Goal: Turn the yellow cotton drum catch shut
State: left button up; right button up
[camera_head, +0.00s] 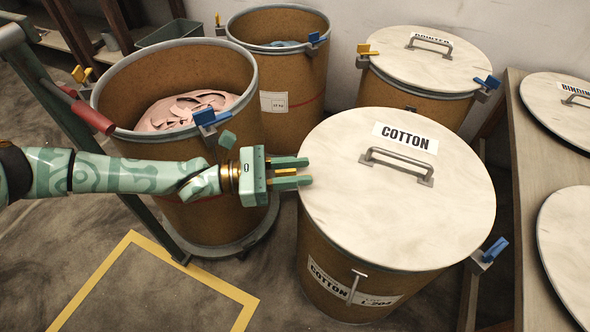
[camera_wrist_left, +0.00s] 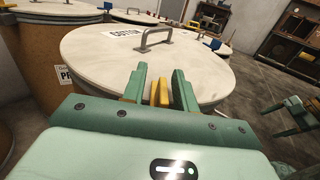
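The cotton drum (camera_head: 318,256) stands right of centre, its pale lid (camera_head: 345,222) lying flat on top; the lid also shows in the wrist view (camera_wrist_left: 90,50). The yellow catch (camera_head: 286,171) is at the drum's left rim and sticks up in the wrist view (camera_wrist_left: 160,92). My left gripper (camera_head: 290,171) reaches in from the left, its two green fingers open on either side of the yellow catch, with a narrow gap to it. The catch's base is hidden by the gripper. A blue catch (camera_head: 489,254) sits at the drum's right rim, standing outward.
An open drum (camera_head: 205,240) with pink material stands at the left, beside a green frame with a red handle (camera_head: 92,117). Another open drum (camera_head: 300,30) and a lidded drum (camera_head: 415,105) stand behind. A bench (camera_head: 523,190) with lids is at the right.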

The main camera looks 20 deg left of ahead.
dwell(0.3)
pick_arm(q)
jog(key=shift+s+a, duration=0.1)
jog(key=shift+a, duration=0.1)
jog(key=p+v, duration=0.4)
jog(key=v, duration=1.2)
jog(key=shift+p, duration=0.3)
pick_arm(e)
jog(key=s+d+f+n+g+h, duration=0.1)
jog(key=s+d+f+g+h, duration=0.1)
jog(key=s+d, duration=0.3)
jog(key=shift+s+d+f+g, duration=0.25)
jog(key=shift+s+d+g, duration=0.1)
jog(key=shift+s+g, duration=0.2)
pick_arm(q)
jog(key=shift+d, duration=0.1)
